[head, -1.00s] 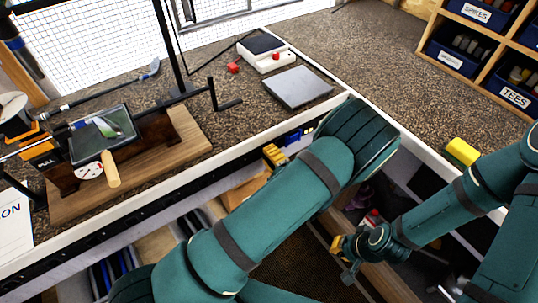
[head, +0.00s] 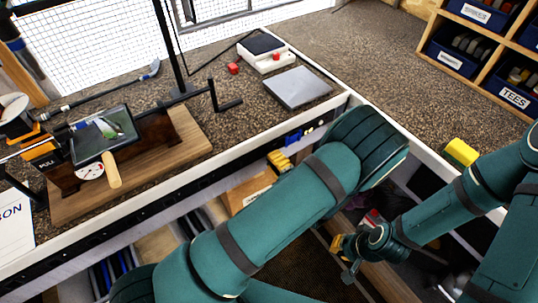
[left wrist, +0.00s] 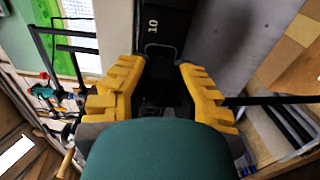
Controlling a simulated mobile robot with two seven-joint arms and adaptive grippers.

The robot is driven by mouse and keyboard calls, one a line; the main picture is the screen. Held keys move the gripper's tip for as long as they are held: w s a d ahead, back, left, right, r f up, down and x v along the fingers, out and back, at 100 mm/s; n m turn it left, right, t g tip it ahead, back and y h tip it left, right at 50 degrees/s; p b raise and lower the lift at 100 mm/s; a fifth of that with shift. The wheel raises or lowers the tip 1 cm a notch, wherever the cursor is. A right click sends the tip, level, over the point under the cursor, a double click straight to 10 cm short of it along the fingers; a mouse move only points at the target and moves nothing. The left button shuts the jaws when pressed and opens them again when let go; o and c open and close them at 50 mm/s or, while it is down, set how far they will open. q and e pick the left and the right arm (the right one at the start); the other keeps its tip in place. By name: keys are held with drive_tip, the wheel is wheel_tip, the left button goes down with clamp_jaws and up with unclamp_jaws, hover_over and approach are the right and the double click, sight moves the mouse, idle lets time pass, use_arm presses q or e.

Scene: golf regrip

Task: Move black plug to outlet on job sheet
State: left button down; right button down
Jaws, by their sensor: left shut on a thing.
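My left gripper (head: 280,161) shows as a bit of yellow finger at the front edge of the bench, partly hidden by my own arm. In the left wrist view its yellow fingers (left wrist: 164,72) are closed around a dark thing, seemingly the black plug (left wrist: 165,88), facing a black strip (left wrist: 165,25) marked "10". The dark plug and strip blend, so I cannot tell whether they touch. Part of a white sheet (head: 14,228) with the letters "ON" shows at the left edge; the outlet it names is not readable. My right gripper (head: 345,255) is low at right, its fingers unclear.
Blue pieces (head: 293,137) sit on the bench front near my left gripper. A wooden stand (head: 190,135) with a gauge, a grey plate (head: 297,88) and a white device (head: 267,55) stand on the bench. A yellow block (head: 461,152) lies at right. A cardboard box (head: 245,192) is below.

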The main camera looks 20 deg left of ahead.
use_arm(q)
drive_tip(key=shift+v, duration=1.85)
drive_tip(key=shift+r, duration=0.1)
